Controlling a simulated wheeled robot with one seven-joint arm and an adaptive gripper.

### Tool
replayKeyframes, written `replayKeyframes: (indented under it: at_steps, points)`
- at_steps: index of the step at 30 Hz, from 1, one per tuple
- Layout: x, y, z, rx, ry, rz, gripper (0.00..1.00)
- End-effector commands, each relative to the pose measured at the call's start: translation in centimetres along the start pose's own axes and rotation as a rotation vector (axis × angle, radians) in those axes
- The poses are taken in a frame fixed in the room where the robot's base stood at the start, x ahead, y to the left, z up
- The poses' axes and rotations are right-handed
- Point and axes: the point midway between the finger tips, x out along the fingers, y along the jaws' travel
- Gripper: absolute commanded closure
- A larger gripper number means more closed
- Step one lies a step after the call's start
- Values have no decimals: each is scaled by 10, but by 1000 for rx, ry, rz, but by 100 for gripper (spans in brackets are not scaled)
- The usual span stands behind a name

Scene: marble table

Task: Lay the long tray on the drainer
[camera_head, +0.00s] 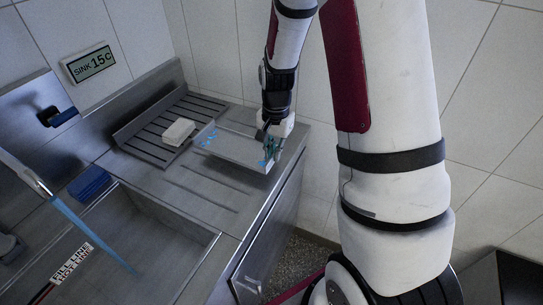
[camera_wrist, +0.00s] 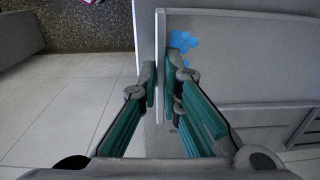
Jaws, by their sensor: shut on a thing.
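The long tray (camera_head: 232,152) is grey and shallow, with blue spots near both ends. It lies flat or nearly so at the right of the drainer (camera_head: 150,143), a slatted grey rack at the back of the counter. I cannot tell whether the tray touches the counter. My gripper (camera_head: 268,153) is shut on the tray's right end. In the wrist view, the fingers of my gripper (camera_wrist: 160,88) pinch the end wall of the tray (camera_wrist: 250,75), one on each side. Part of the tray's right end is hidden behind my gripper.
A pale block (camera_head: 179,132) sits on the drainer near the tray's left end. The sink basin (camera_head: 150,235) is in front, with a blue cloth (camera_head: 90,182) at its back-left edge. A blue stream falls from the tap. The counter drops off at the right.

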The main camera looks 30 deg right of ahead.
Motion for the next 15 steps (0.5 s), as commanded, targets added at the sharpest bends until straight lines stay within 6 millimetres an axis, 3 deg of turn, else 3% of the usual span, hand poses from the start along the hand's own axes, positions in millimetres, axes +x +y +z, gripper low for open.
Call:
replayKeyframes:
  at_steps: [7, 15]
  points:
    - [2, -14, -16, -1, 1, -1, 100]
    - [36, -12, -14, -1, -1, 1, 100]
